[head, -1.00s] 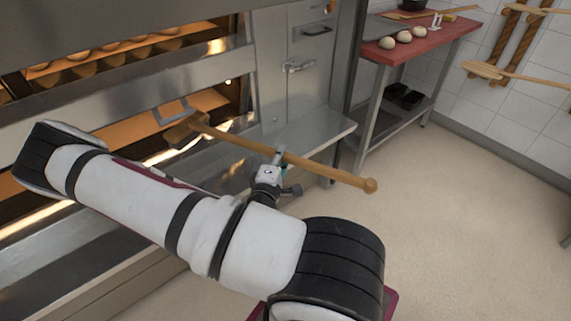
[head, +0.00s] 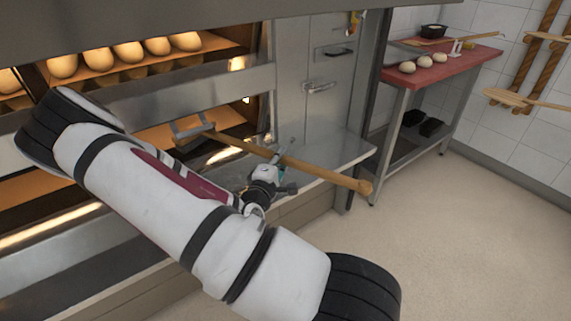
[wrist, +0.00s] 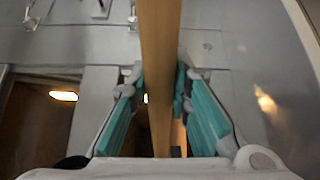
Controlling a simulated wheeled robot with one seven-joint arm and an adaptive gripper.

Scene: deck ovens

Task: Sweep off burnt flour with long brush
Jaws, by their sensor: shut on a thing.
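The long brush has a wooden handle (head: 325,173) that slants from the lower oven deck's opening (head: 165,137) to a rounded end at the right. My gripper (head: 279,158) is shut on this handle near its middle. In the wrist view the handle (wrist: 160,45) runs upright between the teal fingers of my gripper (wrist: 160,95). I cannot make out burnt flour on the deck floor, which my arm partly hides.
Loaves (head: 128,51) sit on the upper deck. A steel ledge (head: 345,152) and cabinet panel (head: 318,75) stand close to the right of the brush. A red-topped table (head: 450,65) with dough balls is behind. The floor (head: 450,240) at the right is clear.

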